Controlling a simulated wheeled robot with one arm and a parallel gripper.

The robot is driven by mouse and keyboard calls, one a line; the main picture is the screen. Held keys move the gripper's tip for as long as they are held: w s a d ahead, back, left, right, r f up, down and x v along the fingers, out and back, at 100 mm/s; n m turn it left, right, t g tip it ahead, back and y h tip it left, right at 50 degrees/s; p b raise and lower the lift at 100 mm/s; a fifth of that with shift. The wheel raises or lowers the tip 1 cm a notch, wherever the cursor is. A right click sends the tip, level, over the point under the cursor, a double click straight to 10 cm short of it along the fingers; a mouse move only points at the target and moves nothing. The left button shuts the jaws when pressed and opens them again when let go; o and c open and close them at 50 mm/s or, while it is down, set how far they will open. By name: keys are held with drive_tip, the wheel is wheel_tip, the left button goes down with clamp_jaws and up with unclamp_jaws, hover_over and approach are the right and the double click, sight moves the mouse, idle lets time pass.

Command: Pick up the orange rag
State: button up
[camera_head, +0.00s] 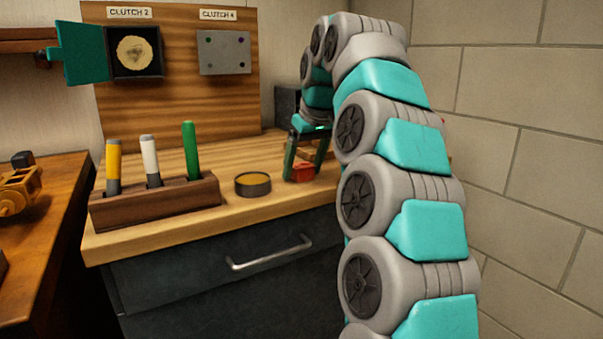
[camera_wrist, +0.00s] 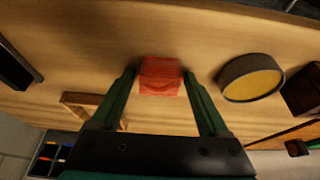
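The orange rag (camera_head: 302,173) is a small folded red-orange bundle on the wooden bench top, near its front edge. In the wrist view the rag (camera_wrist: 160,77) lies between the fingertips of my gripper (camera_wrist: 159,76). My gripper (camera_head: 305,165) points down over the rag, with its two dark green fingers spread. A small gap shows between the rag and each fingertip, so my gripper looks open around it. Part of the rag is hidden behind a finger in the head view.
A round tin (camera_head: 253,184) with yellowish contents stands left of the rag. A wooden holder (camera_head: 155,205) with yellow, white and green markers is farther left. A wooden frame-like piece (camera_wrist: 85,103) lies close to one finger. A panel (camera_head: 180,75) with clutch labels stands behind.

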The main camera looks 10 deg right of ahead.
clamp_jaws()
idle(0.4)
drive_tip(key=shift+r, duration=0.1)
